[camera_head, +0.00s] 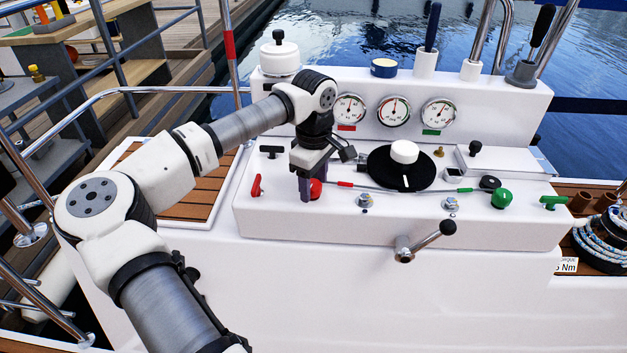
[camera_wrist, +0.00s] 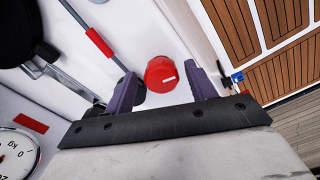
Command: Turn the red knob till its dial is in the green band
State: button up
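The red knob (camera_head: 316,188) is on the front left of the white console and is partly hidden by a finger. In the wrist view the red knob (camera_wrist: 160,82) has a white mark on its top. My gripper (camera_head: 311,186) points down over it, open. In the wrist view its two purple fingers stand apart on either side of the knob, with gaps visible. The left dial (camera_head: 348,108) has a red label (camera_head: 346,128) below it. Its needle is too small to read against the bands. Part of a dial (camera_wrist: 14,152) shows in the wrist view.
A middle dial (camera_head: 393,111) and a right dial (camera_head: 438,113) stand beside it. A black disc with a white knob (camera_head: 404,152), a green knob (camera_head: 501,198), a red lever (camera_head: 257,186) and a crank (camera_head: 425,241) are nearby. A red-marked rod (camera_head: 346,184) runs close to the red knob.

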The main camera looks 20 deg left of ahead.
aim_at(314, 184)
jog(key=shift+r, duration=0.1)
notch_tip(314, 184, up, 14)
jog(key=shift+f+p, duration=0.2)
jog(key=shift+p, duration=0.15)
dwell(0.6)
